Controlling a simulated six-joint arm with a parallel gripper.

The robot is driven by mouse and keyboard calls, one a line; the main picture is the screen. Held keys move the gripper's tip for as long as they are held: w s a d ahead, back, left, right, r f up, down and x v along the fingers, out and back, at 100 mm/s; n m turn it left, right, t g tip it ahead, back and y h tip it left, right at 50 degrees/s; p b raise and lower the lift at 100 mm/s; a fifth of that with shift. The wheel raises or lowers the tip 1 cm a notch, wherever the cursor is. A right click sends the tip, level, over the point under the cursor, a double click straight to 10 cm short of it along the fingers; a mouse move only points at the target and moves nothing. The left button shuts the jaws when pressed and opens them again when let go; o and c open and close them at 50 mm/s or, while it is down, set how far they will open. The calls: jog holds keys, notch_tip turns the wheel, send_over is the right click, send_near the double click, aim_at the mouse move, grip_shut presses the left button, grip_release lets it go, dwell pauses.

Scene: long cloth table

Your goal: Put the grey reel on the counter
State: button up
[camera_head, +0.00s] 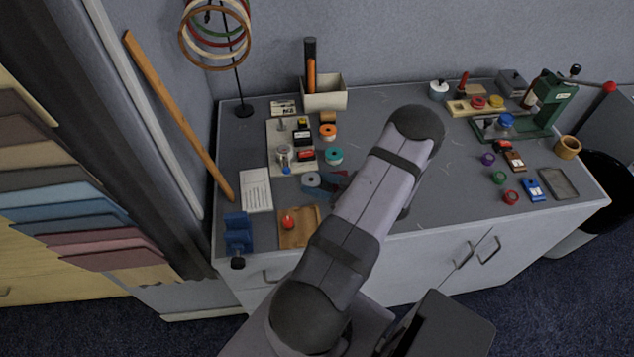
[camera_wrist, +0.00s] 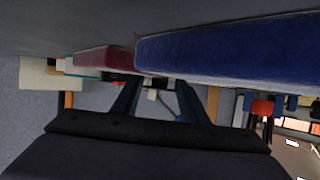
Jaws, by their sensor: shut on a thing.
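The grey reel (camera_head: 312,180), a small pale ring with a hole, is at the tip of my gripper (camera_head: 328,183), left of my arm. My gripper is shut on it, low over the dark grey counter top (camera_head: 400,215). I cannot tell whether the reel touches the surface. My forearm hides part of the counter and most of the gripper. In the wrist view my two dark fingers (camera_wrist: 157,100) reach forward, and the reel is not clearly seen between them.
A teal reel (camera_head: 334,156) and an orange reel (camera_head: 327,132) lie behind the grey one. A white card (camera_head: 256,190), a wooden tray (camera_head: 298,238) and a blue tool (camera_head: 238,232) lie left. A green press (camera_head: 552,102) stands right. Bare counter shows right of my arm.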

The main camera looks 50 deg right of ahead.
jog(key=shift+f+b, duration=0.3)
jog(key=shift+a+f, duration=0.35)
jog(key=o, duration=1.1)
jog(key=shift+s+f+b, duration=0.1)
jog(key=shift+b, duration=0.2)
jog(key=shift+c, duration=0.2)
jog(key=shift+d+r+p, duration=0.15)
jog(key=shift+r+p, duration=0.4)
jog(key=shift+r, duration=0.05)
jog(key=b+v, duration=0.1)
jog(key=v, duration=0.5)
jog(key=b+v, duration=0.2)
jog(key=v, duration=0.4)
jog(key=shift+d+r, duration=0.2)
